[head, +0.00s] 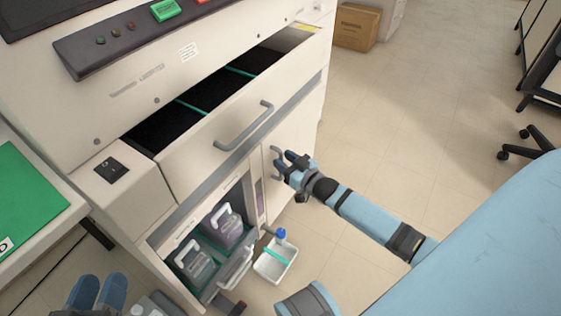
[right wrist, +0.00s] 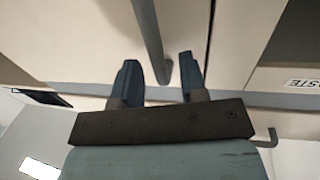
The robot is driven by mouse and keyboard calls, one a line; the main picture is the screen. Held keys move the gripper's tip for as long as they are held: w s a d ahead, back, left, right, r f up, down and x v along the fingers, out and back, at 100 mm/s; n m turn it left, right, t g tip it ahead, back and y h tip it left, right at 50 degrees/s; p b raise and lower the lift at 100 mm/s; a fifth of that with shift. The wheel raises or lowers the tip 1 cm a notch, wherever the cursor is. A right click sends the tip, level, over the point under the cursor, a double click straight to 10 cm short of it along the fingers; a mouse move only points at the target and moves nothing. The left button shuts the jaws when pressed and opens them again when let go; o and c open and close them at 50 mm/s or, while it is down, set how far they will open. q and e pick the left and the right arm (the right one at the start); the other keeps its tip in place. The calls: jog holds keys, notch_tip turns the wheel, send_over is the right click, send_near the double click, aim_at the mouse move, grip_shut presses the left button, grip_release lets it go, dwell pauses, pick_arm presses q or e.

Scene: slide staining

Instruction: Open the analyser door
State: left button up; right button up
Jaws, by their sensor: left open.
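The analyser (head: 130,75) is a large cream cabinet. Its narrow lower-right door (head: 302,128) looks shut and carries a grey vertical bar handle (head: 276,155). My right gripper (head: 285,163) is at this handle. In the right wrist view the handle bar (right wrist: 148,35) runs between the two spread fingers of the right gripper (right wrist: 160,78), with a gap showing on both sides. My left gripper (head: 97,293) is at the lower left, with its blue fingers apart and empty, away from the door.
A wide drawer (head: 215,128) above the door stands pulled out. Beside the door, an open lower bay holds white-handled jugs (head: 225,225). A white tray (head: 275,262) with a blue-capped item is below.

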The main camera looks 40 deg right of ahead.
jog(key=shift+w+a, duration=0.2)
jog(key=shift+w, duration=0.7)
jog(key=shift+c, duration=0.2)
grip_shut()
